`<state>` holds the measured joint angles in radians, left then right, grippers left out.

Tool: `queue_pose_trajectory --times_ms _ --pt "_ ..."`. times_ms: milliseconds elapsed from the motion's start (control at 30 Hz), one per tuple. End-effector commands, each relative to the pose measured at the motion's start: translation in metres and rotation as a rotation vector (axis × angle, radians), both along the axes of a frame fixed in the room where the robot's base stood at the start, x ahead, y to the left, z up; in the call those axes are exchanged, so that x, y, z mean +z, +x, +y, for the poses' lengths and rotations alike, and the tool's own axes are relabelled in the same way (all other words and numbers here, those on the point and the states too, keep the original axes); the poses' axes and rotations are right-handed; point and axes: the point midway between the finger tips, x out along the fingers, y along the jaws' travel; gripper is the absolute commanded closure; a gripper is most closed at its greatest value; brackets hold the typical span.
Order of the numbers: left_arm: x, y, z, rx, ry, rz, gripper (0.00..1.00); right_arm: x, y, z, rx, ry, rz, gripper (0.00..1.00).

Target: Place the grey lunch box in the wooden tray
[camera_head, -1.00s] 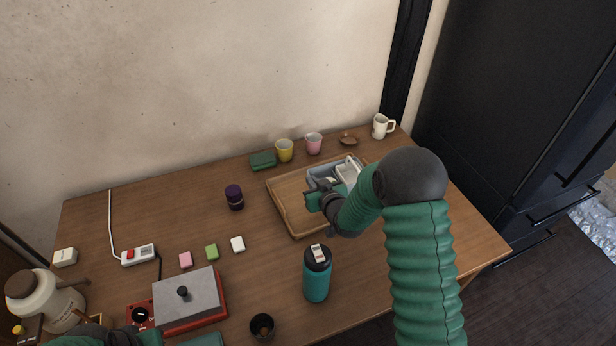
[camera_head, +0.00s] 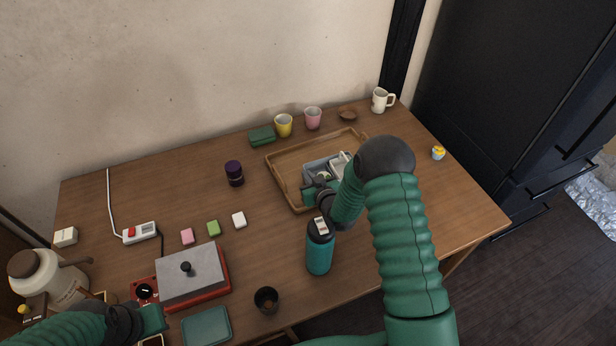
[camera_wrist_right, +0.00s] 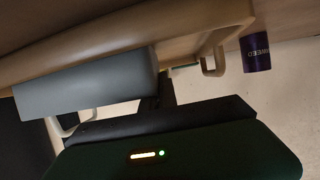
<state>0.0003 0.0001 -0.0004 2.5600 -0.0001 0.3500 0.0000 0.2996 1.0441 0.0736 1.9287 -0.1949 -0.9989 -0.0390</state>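The grey lunch box (camera_head: 316,166) is an open blue-grey box with white items inside, over the near right part of the wooden tray (camera_head: 283,163). My right gripper (camera_head: 312,188) is at its near left side and appears shut on its wall. In the right wrist view the lunch box (camera_wrist_right: 90,85) meets a dark finger (camera_wrist_right: 165,90), with the wooden tray's rim (camera_wrist_right: 110,40) behind it. Whether the box touches the tray floor is unclear, as my arm hides its near right side. My left gripper (camera_head: 150,320) is at the table's near left; its opening is unclear.
A teal bottle (camera_head: 319,250) stands close to the tray's near side, by my right wrist. A purple jar (camera_head: 234,172) is left of the tray. A red-based grey-lidded appliance (camera_head: 192,275) is at left.

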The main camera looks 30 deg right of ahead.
Motion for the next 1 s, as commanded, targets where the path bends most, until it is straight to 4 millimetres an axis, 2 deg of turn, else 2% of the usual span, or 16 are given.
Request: queue_pose_trajectory --times_ms 33,200,600,700,767,1000 --pt "-0.003 0.000 0.000 0.000 0.000 0.000 1.00 -0.004 0.000 -0.001 -0.001 0.000 -0.001 1.00" --pt "-0.001 0.000 0.000 -0.001 0.000 0.000 1.00 -0.002 0.000 -0.001 -0.001 0.000 0.001 0.76" --pt "-0.001 0.000 0.000 -0.001 0.000 0.000 1.00 -0.002 0.000 0.000 -0.001 0.000 0.001 0.76" --pt "0.004 0.000 0.000 -0.001 0.000 0.000 1.00 0.004 0.000 -0.001 -0.001 0.000 0.000 0.76" --pt "0.002 0.000 0.000 -0.001 0.000 0.000 1.00 0.005 -0.007 0.000 -0.001 0.000 0.001 0.76" --pt "0.004 0.000 0.000 -0.001 0.000 0.000 1.00 0.024 -0.052 0.002 -0.002 0.000 0.001 0.76"
